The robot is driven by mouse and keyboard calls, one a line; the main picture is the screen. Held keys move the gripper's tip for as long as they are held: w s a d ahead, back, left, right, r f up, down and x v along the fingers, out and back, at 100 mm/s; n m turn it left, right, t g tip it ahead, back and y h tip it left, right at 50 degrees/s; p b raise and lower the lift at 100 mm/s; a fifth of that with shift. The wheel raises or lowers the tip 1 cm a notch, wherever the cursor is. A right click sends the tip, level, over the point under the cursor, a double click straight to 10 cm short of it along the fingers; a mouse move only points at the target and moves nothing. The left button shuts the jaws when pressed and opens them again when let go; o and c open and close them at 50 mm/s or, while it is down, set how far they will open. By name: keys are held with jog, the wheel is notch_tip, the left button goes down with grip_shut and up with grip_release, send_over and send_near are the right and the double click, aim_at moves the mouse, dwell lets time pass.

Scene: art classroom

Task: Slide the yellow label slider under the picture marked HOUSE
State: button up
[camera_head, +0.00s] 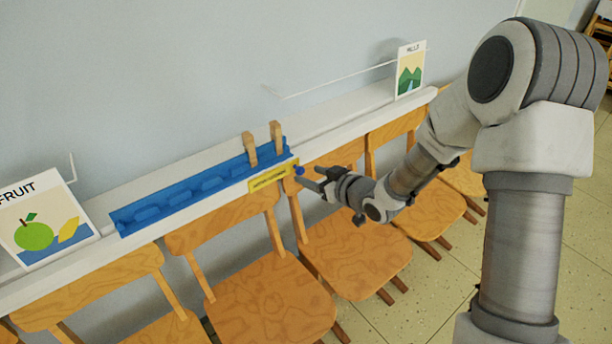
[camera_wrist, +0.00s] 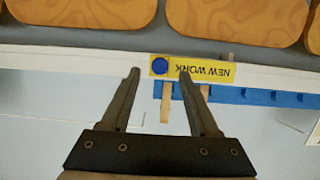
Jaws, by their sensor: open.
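The yellow label slider (camera_head: 268,180) sits on the front edge of the white ledge, below the right end of a blue tray. A blue knob (camera_head: 299,171) is at its right end. In the wrist view the label (camera_wrist: 208,71) appears upside down and reads NEW WORK. My gripper (camera_head: 310,178) is open in front of the knob. In the wrist view the knob (camera_wrist: 160,66) lies between the fingertips (camera_wrist: 160,73); I cannot tell whether they touch it. A FRUIT picture (camera_head: 50,214) stands at left and a HILLS picture (camera_head: 411,82) at right. No HOUSE picture shows.
The blue tray (camera_head: 190,192) lies on the white ledge (camera_head: 345,122), with two wooden pegs (camera_head: 276,136) upright at its right end. Wooden chairs (camera_head: 268,300) stand close below the ledge. The ledge front is clear between the knob and the HILLS picture.

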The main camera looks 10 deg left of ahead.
aim_at(278, 178)
jog(key=shift+x, duration=1.5)
jog(key=shift+c, duration=0.3)
grip_shut()
